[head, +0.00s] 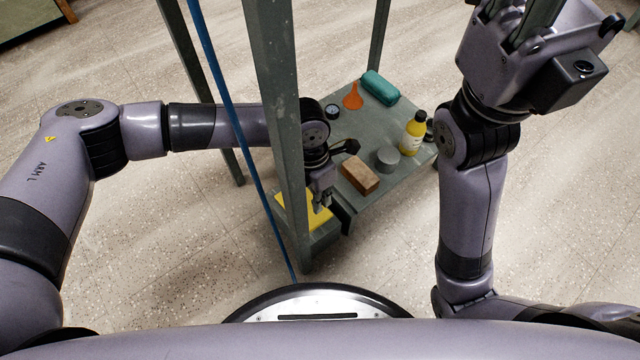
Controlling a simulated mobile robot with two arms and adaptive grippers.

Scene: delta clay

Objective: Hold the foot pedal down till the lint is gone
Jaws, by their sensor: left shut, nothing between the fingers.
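A flat yellow plate (293,212), which looks like the foot pedal, sits low beside the near leg of a grey-green metal stand (275,90). The leg and my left gripper partly cover it. My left gripper (322,206) is shut and empty, pointing down with its fingertips over the plate. I cannot tell whether they touch it or whether the plate is pressed down. My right gripper (540,18) is raised at the upper right, far from the plate; its fingertips run toward the top edge and their opening is unclear. I see no lint.
A low grey shelf (340,150) holds a brown block (360,176), a grey tin (387,160), a yellow bottle (412,136), an orange funnel (353,97), a teal case (380,87) and a small gauge (332,112). A blue hose (235,120) runs down left of the stand's leg. Speckled floor around is clear.

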